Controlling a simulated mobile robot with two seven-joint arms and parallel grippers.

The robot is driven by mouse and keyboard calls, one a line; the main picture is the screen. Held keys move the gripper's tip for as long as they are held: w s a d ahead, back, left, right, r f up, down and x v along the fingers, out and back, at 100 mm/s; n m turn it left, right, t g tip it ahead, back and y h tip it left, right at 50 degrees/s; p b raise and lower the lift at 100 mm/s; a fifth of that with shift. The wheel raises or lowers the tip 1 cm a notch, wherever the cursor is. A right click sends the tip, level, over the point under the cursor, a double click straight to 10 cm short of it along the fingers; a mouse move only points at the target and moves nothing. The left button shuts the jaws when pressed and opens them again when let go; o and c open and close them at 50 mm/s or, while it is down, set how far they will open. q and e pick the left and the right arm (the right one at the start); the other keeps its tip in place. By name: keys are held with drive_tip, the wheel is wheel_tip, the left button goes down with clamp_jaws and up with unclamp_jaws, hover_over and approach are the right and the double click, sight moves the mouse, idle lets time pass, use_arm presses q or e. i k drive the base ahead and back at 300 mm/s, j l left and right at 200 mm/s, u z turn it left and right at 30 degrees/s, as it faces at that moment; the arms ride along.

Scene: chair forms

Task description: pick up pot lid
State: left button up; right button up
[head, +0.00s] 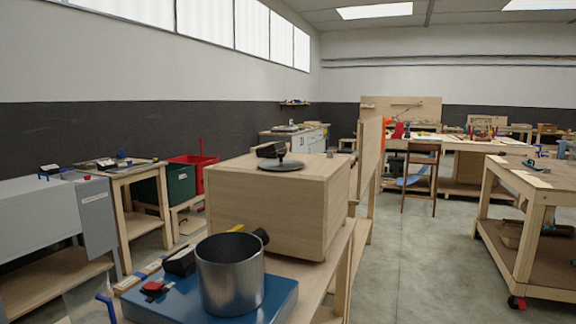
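The pot lid (293,166) is a dark, flat disc with a small knob. It lies on top of a large wooden box (262,222) near the middle of the head view. A black object (269,149) is right by the lid's left and back side; I cannot tell whether they touch. An open metal pot (229,285) stands on a blue surface (277,299) in front of the box. Neither of my grippers shows in the head view.
The box stands on a wooden workbench. A black item (180,262) and a small red item (157,288) are left of the pot. Green (180,184) and red (195,171) bins are at left. A wooden cart (538,190) stands at right, with open floor (420,262) between.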

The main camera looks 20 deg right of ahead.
sight(281, 164)
drive_tip(key=i+l+u, duration=0.1)
drive_tip(key=l, duration=0.7)
drive_tip(key=l+u, duration=0.1)
drive_tip(key=l, duration=0.65)
drive_tip(key=i+l, duration=0.15)
drive_tip(key=l, duration=0.25)
drive_tip(key=i+l+u, duration=0.1)
drive_tip(key=l, duration=0.25)
drive_tip(key=i+l, duration=0.25)
drive_tip(key=l, duration=0.15)
drive_tip(key=i+l+u, duration=0.1)
drive_tip(key=l, duration=0.3)
